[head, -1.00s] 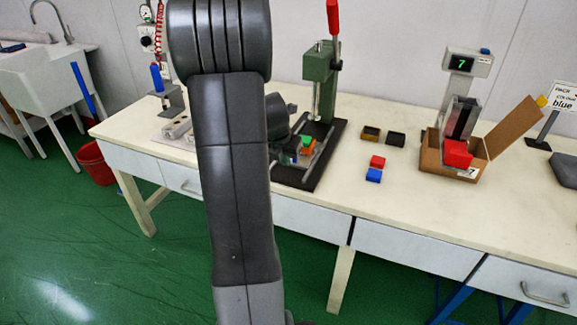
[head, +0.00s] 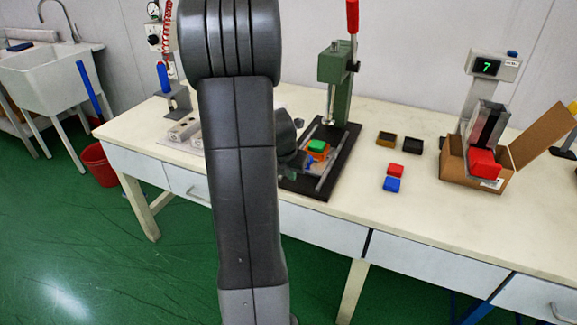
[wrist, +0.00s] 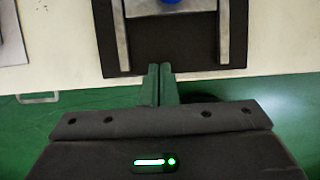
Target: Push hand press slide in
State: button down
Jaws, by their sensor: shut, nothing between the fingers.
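The green hand press (head: 335,80) with a red handle stands upright on a black base plate (head: 336,172) on the bench. An orange holder with a green block (head: 317,145) sits below the ram, between two metal rails; a small blue part shows in front of it. In the wrist view the base plate (wrist: 172,55) and rails fill the upper part, with a blue round part (wrist: 170,1) at the top edge. My gripper (wrist: 161,68) is shut and empty, its tips at the plate's front edge in the picture; contact cannot be told. My arm hides part of the head view.
A cardboard box (head: 453,167) and a display stand (head: 487,68) are further right. Metal parts (head: 182,132) lie to the left. Bench between is clear.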

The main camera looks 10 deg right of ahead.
jog(key=shift+x, duration=1.15)
jog(key=shift+w+d, duration=0.35)
jog(key=shift+w, duration=0.15)
jog(key=shift+w+d, duration=0.3)
jog(key=shift+w, duration=0.25)
jog(key=shift+w+d, duration=0.45)
jog(key=shift+w, duration=0.2)
jog(key=shift+r, duration=0.1)
